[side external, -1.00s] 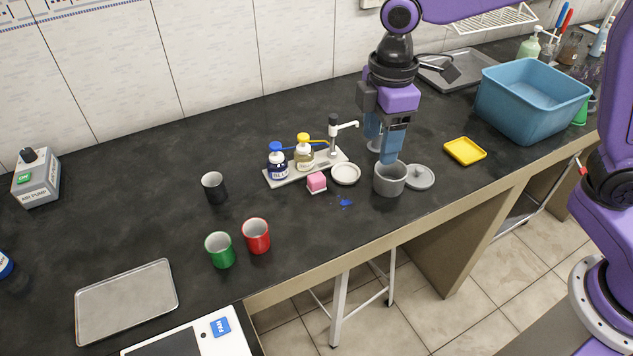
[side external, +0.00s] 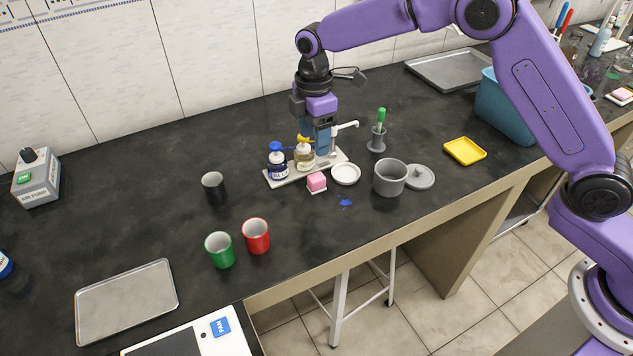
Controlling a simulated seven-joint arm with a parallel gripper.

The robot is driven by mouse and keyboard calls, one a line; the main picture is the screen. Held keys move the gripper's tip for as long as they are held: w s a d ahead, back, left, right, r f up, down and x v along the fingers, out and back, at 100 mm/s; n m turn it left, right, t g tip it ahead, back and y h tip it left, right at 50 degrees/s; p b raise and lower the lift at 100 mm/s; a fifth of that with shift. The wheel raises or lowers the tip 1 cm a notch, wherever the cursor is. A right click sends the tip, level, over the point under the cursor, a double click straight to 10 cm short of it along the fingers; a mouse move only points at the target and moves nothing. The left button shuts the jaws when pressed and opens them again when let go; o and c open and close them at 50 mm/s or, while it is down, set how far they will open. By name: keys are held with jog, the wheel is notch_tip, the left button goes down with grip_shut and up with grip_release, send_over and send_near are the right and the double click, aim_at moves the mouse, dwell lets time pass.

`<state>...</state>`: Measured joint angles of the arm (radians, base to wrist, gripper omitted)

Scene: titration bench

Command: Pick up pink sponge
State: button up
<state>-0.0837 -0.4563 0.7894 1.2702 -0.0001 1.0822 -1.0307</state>
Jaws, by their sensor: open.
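The pink sponge (side external: 316,181) is a small block on a white base, on the dark bench just in front of the bottle tray. My gripper (side external: 322,148) is above and behind the sponge, over the right part of the tray, with its blue fingers pointing down. Its fingers look apart from the sponge and nothing shows between them. The fingers overlap in this view, and the gap between them is hard to see.
A white dish (side external: 346,174) and grey pot (side external: 390,178) stand right of the sponge. A red cup (side external: 256,236) stands front left. A blue spill (side external: 345,202) lies close by.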

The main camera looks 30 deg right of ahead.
aim_at(315, 177)
notch_tip(315, 177, down, 13)
jog(key=shift+d+r, duration=0.1)
dwell(0.5)
jog(key=c, duration=1.1)
jog(key=shift+r, duration=0.1)
jog(key=shift+r, duration=0.45)
notch_tip(315, 177, up, 2)
jog(key=shift+w+r, duration=0.1)
jog(key=s+d+r, duration=0.6)
jog(key=s+r, duration=0.3)
jog(key=s, duration=0.3)
jog(key=shift+s+r, duration=0.4)
